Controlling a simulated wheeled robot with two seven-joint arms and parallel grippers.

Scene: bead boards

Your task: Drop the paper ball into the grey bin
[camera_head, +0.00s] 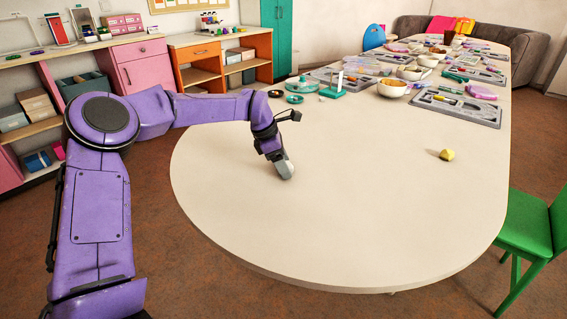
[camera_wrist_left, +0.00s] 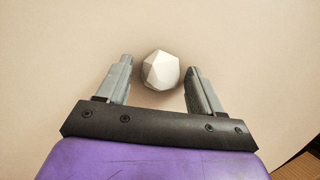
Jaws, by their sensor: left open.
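The paper ball (camera_wrist_left: 161,70) is white and faceted and lies on the table. In the left wrist view it sits between the tips of my left gripper (camera_wrist_left: 158,78), with a gap on each side. In the head view my left gripper (camera_head: 285,171) points down at the table, and the ball (camera_head: 290,166) shows partly beside its fingers. The left gripper is open. I cannot make out a grey bin in either view. My right gripper is not in view.
A small yellow object (camera_head: 447,155) lies on the right of the cream table (camera_head: 340,230). Bowls, trays and craft items crowd the far part. A green chair (camera_head: 530,225) stands at the right edge. The near half of the table is mostly clear.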

